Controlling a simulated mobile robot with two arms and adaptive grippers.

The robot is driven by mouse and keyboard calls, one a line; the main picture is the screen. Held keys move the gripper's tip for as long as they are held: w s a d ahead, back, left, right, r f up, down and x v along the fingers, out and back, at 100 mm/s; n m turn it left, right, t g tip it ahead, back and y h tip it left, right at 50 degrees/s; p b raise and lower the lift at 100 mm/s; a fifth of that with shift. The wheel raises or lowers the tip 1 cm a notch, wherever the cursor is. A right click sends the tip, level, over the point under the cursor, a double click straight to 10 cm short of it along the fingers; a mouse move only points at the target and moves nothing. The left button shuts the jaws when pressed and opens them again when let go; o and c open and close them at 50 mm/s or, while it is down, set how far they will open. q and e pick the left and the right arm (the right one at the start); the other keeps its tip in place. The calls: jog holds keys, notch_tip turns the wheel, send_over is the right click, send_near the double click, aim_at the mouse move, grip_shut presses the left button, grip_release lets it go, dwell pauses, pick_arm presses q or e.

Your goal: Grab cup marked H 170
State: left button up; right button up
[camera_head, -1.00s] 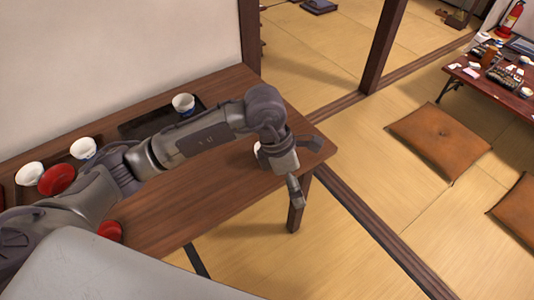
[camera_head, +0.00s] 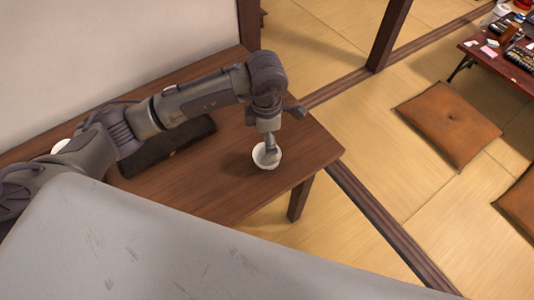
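A small white cup (camera_head: 259,160) stands near the right end of the brown wooden table (camera_head: 225,187). No mark can be read on it. My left gripper (camera_head: 286,134) is over the cup. Its fingers look spread: one points down across the cup's opening, and the other sticks out to the right. I cannot tell whether the downward finger is inside the cup or only in front of it, or whether it touches. My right gripper is not in view.
A dark tray (camera_head: 160,152) lies on the table, partly behind my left arm. A pale cup edge (camera_head: 60,145) shows at far left. Tatami floor, an orange cushion (camera_head: 449,122) and another low table (camera_head: 497,58) lie to the right.

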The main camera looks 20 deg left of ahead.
pick_arm(q)
notch_tip(320, 180, down, 3)
jog(key=shift+s+f, duration=0.1)
notch_tip(320, 180, down, 3)
jog(key=shift+p, duration=0.65)
notch_tip(320, 180, down, 2)
jog(key=shift+d+f, duration=0.1)
jog(key=shift+f, duration=0.55)
jog(key=shift+c, duration=0.2)
jog(key=c, duration=1.2)
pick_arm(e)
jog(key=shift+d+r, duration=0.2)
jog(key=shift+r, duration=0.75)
